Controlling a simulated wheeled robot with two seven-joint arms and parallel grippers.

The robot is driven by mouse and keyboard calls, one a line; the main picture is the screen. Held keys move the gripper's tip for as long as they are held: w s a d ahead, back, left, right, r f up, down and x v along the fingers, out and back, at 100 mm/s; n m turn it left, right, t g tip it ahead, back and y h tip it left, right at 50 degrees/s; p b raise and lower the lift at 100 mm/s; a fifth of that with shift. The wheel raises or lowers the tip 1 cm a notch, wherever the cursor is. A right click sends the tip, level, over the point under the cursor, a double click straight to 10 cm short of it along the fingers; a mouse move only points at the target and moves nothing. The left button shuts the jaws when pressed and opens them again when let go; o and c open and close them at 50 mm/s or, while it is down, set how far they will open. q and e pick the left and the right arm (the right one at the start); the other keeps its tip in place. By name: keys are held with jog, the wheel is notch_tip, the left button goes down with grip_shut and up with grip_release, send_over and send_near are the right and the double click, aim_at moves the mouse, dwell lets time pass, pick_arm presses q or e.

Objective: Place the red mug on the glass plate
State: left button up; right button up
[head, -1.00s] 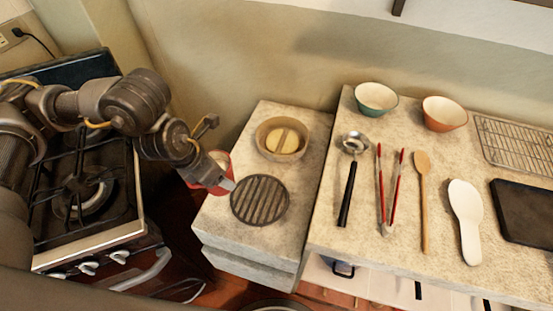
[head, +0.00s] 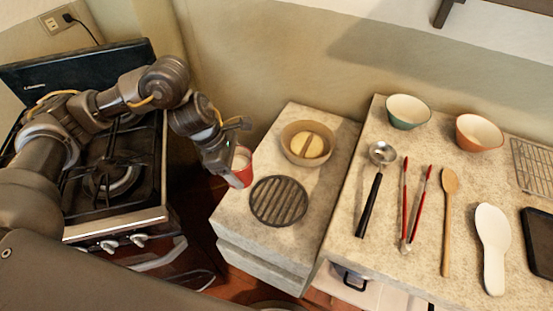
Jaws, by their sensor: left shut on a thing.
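The red mug (head: 246,174) is held in my left gripper (head: 236,167), which is shut on it. The mug looks upright, with its pale inside showing at the top, and the gripper hides part of its left side. In the picture it is over the left edge of the small stone counter, just left of a dark round slatted trivet (head: 278,201). Its exact height above the counter is hard to tell. I cannot make out a glass plate in this view. My right gripper is not in view.
A tan bowl (head: 290,150) holding a round yellowish piece stands behind the trivet. The right counter carries a green bowl (head: 407,112), an orange bowl (head: 479,132), a ladle (head: 371,192), red tongs (head: 415,205) and spoons. A gas stove (head: 112,190) stands at left.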

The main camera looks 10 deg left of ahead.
pick_arm(q)
jog(key=w+f, duration=0.2)
jog(key=w, duration=0.1)
jog(key=w+f+p, duration=0.1)
jog(key=w+f, duration=0.2)
jog(key=w, duration=0.1)
jog(key=w+f+p, duration=0.1)
jog(key=w+f, duration=0.2)
jog(key=w, duration=0.1)
jog(key=shift+w, duration=0.25)
jog(key=shift+w+f, duration=0.5)
jog(key=shift+f, duration=0.3)
notch_tip(320, 180, down, 3)
jog(key=shift+r+p, duration=0.2)
jog(key=shift+p, duration=0.15)
jog(key=shift+f, duration=0.1)
jog(key=shift+f, duration=0.15)
jog(key=o, duration=1.3)
